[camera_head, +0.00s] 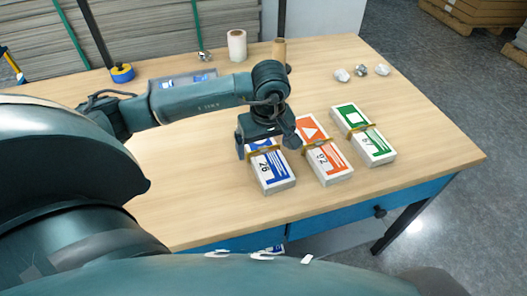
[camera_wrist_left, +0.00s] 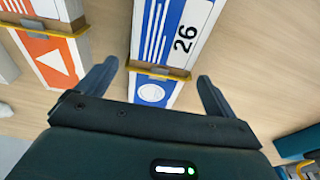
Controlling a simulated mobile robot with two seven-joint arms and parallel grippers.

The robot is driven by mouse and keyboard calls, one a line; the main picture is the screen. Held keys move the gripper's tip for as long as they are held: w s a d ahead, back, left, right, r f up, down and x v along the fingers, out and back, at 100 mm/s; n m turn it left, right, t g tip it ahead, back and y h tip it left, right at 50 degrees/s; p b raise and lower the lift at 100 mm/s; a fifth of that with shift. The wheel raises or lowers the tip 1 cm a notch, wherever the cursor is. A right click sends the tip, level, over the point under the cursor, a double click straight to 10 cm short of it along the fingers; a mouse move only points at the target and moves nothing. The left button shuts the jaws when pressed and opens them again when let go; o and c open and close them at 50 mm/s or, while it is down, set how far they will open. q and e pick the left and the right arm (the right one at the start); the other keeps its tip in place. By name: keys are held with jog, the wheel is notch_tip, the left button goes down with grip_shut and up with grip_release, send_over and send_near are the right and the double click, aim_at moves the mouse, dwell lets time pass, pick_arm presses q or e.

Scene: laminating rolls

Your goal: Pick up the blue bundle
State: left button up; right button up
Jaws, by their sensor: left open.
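The blue bundle (camera_head: 272,175) is a white and blue pack marked 26 with a yellow-brown band. It lies on the table, leftmost of three bundles, its far end hidden under my left gripper in the head view. My left gripper (camera_head: 268,146) is open above that far end. In the left wrist view, the blue bundle (camera_wrist_left: 172,40) lies between and beyond the two fingers of the left gripper (camera_wrist_left: 152,88), with its white circle and band showing. I cannot tell whether the fingers touch it. My right gripper is not in view.
The orange bundle (camera_head: 323,160) lies close to the right of the blue one, and the green bundle (camera_head: 372,147) lies further right. Crumpled balls (camera_head: 361,70), a white roll (camera_head: 237,46), a brown roll (camera_head: 279,52) and a tray (camera_head: 180,84) stand farther back. The table's right front is clear.

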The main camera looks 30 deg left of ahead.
pick_arm(q)
jog(key=shift+w+a+f, duration=0.1)
jog(key=shift+w+f, duration=0.05)
jog(key=shift+f, duration=0.75)
jog(key=c, duration=1.3)
jog(key=shift+r, duration=0.1)
